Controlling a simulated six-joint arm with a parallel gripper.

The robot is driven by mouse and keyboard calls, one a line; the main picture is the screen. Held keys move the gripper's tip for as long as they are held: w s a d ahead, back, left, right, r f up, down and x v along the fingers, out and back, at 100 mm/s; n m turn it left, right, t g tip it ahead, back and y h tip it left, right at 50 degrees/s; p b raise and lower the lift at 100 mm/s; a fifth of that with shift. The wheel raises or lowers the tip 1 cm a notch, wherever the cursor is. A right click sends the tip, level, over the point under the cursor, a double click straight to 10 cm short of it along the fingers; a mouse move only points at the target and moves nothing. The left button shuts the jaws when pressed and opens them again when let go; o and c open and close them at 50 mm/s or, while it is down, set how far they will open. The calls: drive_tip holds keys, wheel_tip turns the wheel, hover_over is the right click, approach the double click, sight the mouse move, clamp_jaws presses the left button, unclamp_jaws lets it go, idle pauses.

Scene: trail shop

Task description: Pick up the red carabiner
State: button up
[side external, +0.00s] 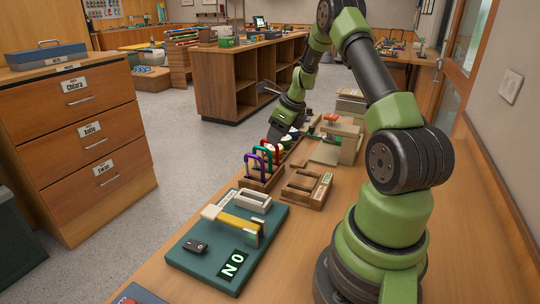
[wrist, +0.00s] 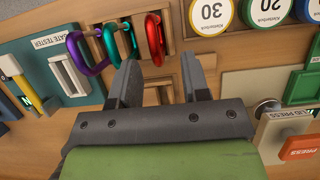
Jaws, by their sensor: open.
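The red carabiner (wrist: 154,40) hangs or stands upright at the wooden rack (side external: 263,183), at one end of a row. A teal carabiner (wrist: 130,40) and a purple carabiner (wrist: 72,47) are beside it to the left in the wrist view. My gripper (wrist: 160,72) is open and empty. In the wrist view the lower end of the red carabiner appears between its two fingertips, nearer the left finger; I cannot tell the depth gap. In the side view my gripper (side external: 281,143) is close at the far end of the row and partly hides it.
A teal board (side external: 185,262) with a gate tester and yellow lever lies in front. A wooden block (side external: 305,190) stands right of the rack.

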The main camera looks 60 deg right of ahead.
drive_tip(key=x, duration=0.5)
drive_tip(key=shift+w+a+f, duration=0.2)
drive_tip(key=shift+w+f, duration=0.1)
drive_tip(key=shift+w, duration=0.05)
clamp_jaws()
